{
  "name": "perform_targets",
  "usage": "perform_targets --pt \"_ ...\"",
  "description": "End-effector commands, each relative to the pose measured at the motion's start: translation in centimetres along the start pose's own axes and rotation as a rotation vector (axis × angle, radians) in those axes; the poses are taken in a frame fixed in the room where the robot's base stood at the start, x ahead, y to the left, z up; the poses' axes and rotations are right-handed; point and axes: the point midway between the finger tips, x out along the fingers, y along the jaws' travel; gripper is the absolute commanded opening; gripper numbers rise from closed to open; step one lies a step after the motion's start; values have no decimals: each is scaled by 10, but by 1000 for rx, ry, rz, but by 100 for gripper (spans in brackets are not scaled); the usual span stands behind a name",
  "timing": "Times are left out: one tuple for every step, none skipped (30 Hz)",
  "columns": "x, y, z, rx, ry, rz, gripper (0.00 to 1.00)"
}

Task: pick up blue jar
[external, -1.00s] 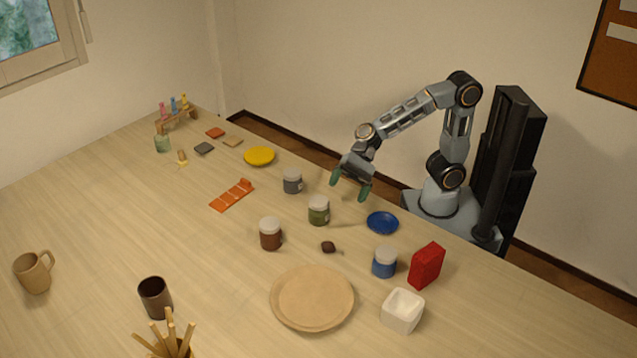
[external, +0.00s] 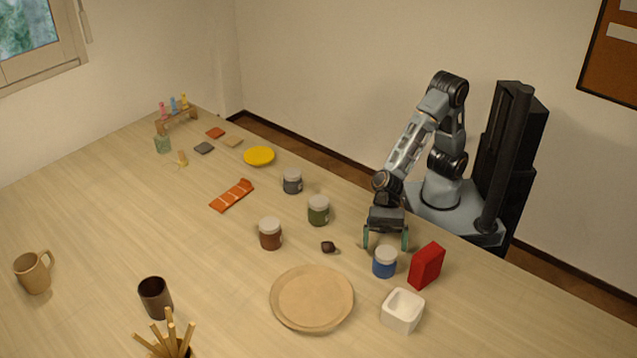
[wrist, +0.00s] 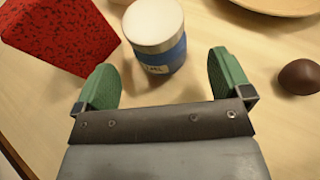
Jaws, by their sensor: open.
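The blue jar (external: 384,263) has a pale lid and stands upright on the table. It also shows in the wrist view (wrist: 158,50), with a white label on its side. My gripper (external: 386,240) is open, its green fingers apart, just behind the jar in the external view. In the wrist view my gripper (wrist: 165,75) has the jar ahead of its fingertips, roughly centred between them. Nothing is held.
A red box (external: 426,266) stands close beside the jar, with a white square dish (external: 402,311) in front. A beige plate (external: 312,299), a small dark brown object (external: 328,247), a green jar (external: 318,210) and a red-brown jar (external: 270,234) stand to the left.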

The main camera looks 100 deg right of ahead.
Motion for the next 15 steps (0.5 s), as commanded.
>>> perform_targets --pt "2 0 0 0 0 0 97" --pt "3 0 0 0 0 0 97" --pt "5 0 0 0 0 1 97" --pt "7 0 0 0 0 1 97" --pt "10 1 0 0 1 2 97" --pt "16 1 0 -1 1 3 97" --pt "20 2 0 0 1 3 97" --pt "24 2 -1 1 1 3 97" --pt "30 2 0 -1 1 3 97" --pt "34 2 -1 0 1 3 97" --pt "38 2 -1 0 2 2 97" --pt "42 1 -1 -1 1 2 97" --pt "45 1 -1 -1 1 1 97" --pt "48 1 -1 -1 1 1 97" --pt "51 2 0 -2 0 1 97"
